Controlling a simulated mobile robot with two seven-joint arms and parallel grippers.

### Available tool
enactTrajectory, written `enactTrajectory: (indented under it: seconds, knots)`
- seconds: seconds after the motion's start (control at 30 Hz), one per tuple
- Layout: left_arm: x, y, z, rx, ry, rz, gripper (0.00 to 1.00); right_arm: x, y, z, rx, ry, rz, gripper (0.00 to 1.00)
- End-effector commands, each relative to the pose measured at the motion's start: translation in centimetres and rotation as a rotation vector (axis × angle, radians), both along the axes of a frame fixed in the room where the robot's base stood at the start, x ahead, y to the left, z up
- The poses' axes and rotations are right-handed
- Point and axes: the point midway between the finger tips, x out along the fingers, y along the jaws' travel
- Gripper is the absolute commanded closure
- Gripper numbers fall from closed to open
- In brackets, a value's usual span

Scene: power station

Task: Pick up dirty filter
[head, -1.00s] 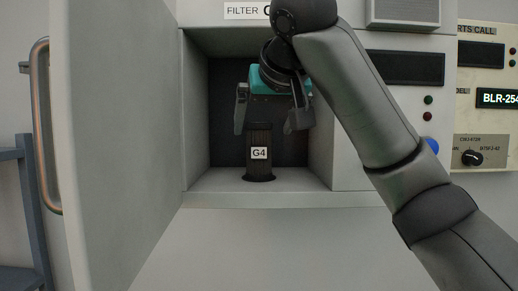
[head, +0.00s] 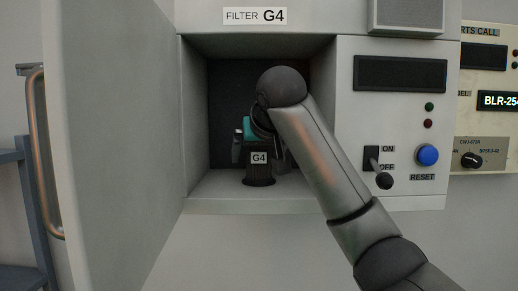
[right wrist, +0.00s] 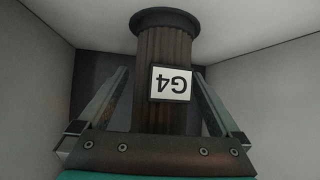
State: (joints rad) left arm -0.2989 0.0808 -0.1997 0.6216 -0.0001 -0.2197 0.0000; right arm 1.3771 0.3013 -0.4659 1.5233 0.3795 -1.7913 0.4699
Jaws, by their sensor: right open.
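The dark, ribbed, brownish filter (head: 259,180) with a white G4 label stands upright on the floor of the open compartment. In the right wrist view the filter (right wrist: 165,110) fills the middle, its label upside down and its wide dark rim at the top. My right gripper (head: 260,160) reaches into the compartment at the filter. In the right wrist view its two fingers (right wrist: 160,78) are apart, one on each side of the filter, with visible gaps. The arm and gripper hide the filter's upper part in the head view. My left gripper is out of view.
The compartment's grey walls (head: 195,120) stand close on both sides. An open door (head: 110,150) swings out at the left. Right of the opening are an ON/OFF lever (head: 384,180) and a blue RESET button (head: 427,155). A FILTER G4 sign (head: 255,16) is above.

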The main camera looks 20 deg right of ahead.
Motion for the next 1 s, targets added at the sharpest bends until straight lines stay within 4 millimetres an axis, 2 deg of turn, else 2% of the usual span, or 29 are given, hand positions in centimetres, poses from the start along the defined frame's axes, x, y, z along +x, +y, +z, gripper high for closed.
enactTrajectory:
  seconds: [0.3,0.33,1.0]
  knots:
    - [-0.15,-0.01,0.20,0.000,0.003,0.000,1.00,0.62,-0.08,-0.51,0.000,0.000,0.000,0.01]
    - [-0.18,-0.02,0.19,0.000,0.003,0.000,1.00,0.62,-0.08,-0.51,0.000,0.000,0.000,0.03]
    - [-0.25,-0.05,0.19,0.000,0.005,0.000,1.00,0.59,-0.07,-0.44,0.000,-0.001,0.000,0.78]
